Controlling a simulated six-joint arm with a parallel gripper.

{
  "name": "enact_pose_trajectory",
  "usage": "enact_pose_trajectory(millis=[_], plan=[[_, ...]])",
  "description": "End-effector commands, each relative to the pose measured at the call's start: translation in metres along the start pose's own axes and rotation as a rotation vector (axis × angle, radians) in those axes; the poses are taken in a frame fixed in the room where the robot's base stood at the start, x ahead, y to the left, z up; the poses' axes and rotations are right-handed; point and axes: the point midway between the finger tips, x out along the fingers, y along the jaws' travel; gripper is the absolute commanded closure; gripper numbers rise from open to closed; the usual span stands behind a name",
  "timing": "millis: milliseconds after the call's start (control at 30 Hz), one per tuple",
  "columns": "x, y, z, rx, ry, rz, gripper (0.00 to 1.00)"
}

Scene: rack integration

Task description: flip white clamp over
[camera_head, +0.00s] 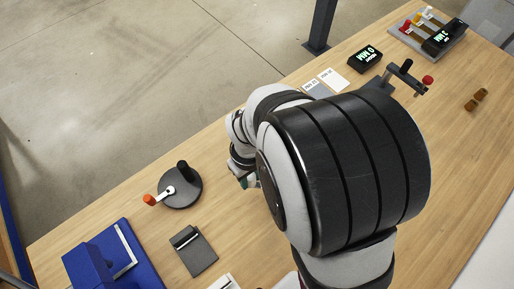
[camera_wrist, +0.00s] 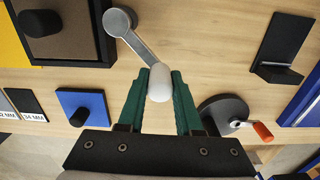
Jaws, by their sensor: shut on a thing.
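The white clamp shows in the wrist view as a grey metal lever (camera_wrist: 138,43) with a white rounded knob (camera_wrist: 160,88) at its near end. Its round pivot end (camera_wrist: 117,20) lies at the edge of a dark block at the top. My gripper (camera_wrist: 161,74) has green fingers, one on each side of the white knob, and is shut on it. In the head view my arm hides the clamp and most of my gripper; only a small part of the gripper shows at the arm's left side.
A dark disc with an orange-handled crank (camera_head: 180,187) stands left of my gripper. A dark plate (camera_head: 193,251) and a blue fixture (camera_head: 112,262) lie nearby.

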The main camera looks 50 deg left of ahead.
Motion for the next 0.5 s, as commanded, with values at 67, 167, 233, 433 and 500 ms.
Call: enact_pose_trajectory(millis=[67, 167, 233, 433, 500], plan=[[-0.001, -0.004, 0.003, -0.07, 0.003, 0.001, 1.0], [-0.001, -0.008, 0.009, -0.165, 0.003, 0.001, 1.0], [-0.001, -0.011, 0.014, -0.231, 0.002, 0.001, 1.0], [-0.001, -0.018, 0.027, -0.417, 0.003, 0.001, 1.0], [-0.001, -0.019, 0.031, -0.478, 0.004, 0.002, 1.0]])
